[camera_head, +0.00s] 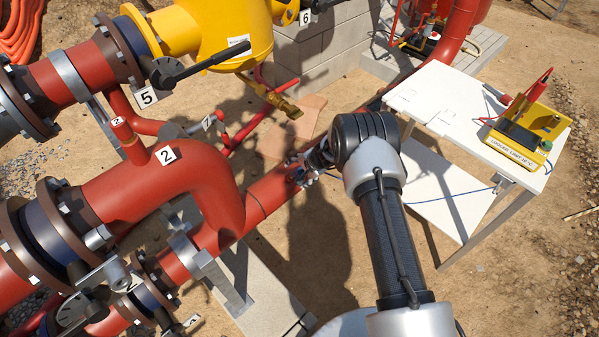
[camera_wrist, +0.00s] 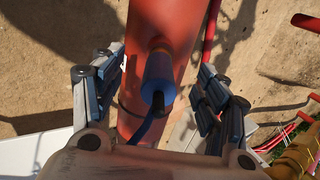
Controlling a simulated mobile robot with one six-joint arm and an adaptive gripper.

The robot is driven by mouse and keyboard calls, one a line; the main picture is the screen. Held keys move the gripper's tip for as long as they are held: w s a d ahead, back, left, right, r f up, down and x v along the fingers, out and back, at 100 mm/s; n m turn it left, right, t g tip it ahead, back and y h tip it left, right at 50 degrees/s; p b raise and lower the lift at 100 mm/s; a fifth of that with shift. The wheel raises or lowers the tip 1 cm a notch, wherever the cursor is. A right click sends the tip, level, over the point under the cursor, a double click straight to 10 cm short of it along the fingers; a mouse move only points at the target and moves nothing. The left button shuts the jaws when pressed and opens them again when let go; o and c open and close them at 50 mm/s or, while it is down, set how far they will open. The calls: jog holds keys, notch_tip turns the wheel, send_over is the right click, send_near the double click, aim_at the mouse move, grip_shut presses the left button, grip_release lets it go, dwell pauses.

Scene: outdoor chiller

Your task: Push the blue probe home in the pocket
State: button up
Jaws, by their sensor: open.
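The blue probe (camera_wrist: 159,72) stands at the middle of the wrist view, with a dark end and a cable facing the camera. Its far end meets a short red stub, the pocket (camera_wrist: 159,44), on the red pipe (camera_wrist: 150,20). How deep it sits in the pocket I cannot tell. My gripper (camera_wrist: 160,66) is open, with one finger on each side of the probe and a gap to both. In the head view my gripper (camera_head: 316,162) is at the red pipe (camera_head: 268,192), and the arm hides most of the probe.
A blue cable (camera_head: 450,196) runs toward a white table (camera_head: 455,92) at the right, which carries a yellow instrument (camera_head: 525,130). Larger red pipes (camera_head: 200,178) with flanges fill the left. A brass valve (camera_head: 283,104) hangs from the yellow body (camera_head: 225,35) nearby.

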jog(key=v, duration=0.7)
dwell(0.3)
jog(key=v, duration=1.2)
